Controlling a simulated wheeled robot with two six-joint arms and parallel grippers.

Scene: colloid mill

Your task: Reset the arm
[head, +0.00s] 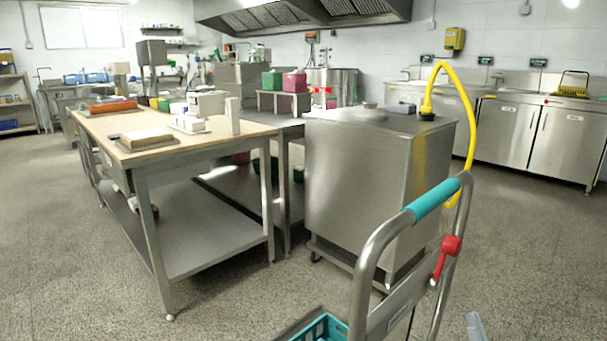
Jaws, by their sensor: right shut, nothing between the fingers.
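Only a small pale grey tip of my right gripper (476,327) shows at the bottom edge of the head view, right of centre. It is just right of a steel trolley handle (372,250) and looks apart from it. The fingers look shut, with nothing held. The rest of the right arm is out of the frame. My left gripper is not in view.
The trolley handle has a teal grip (432,201) and a red lever (446,257). A teal crate (325,328) is at its foot. Behind stands a steel cabinet (350,185) with a yellow hose (474,115). A worktable (190,145) is left. Floor (545,235) is clear at right.

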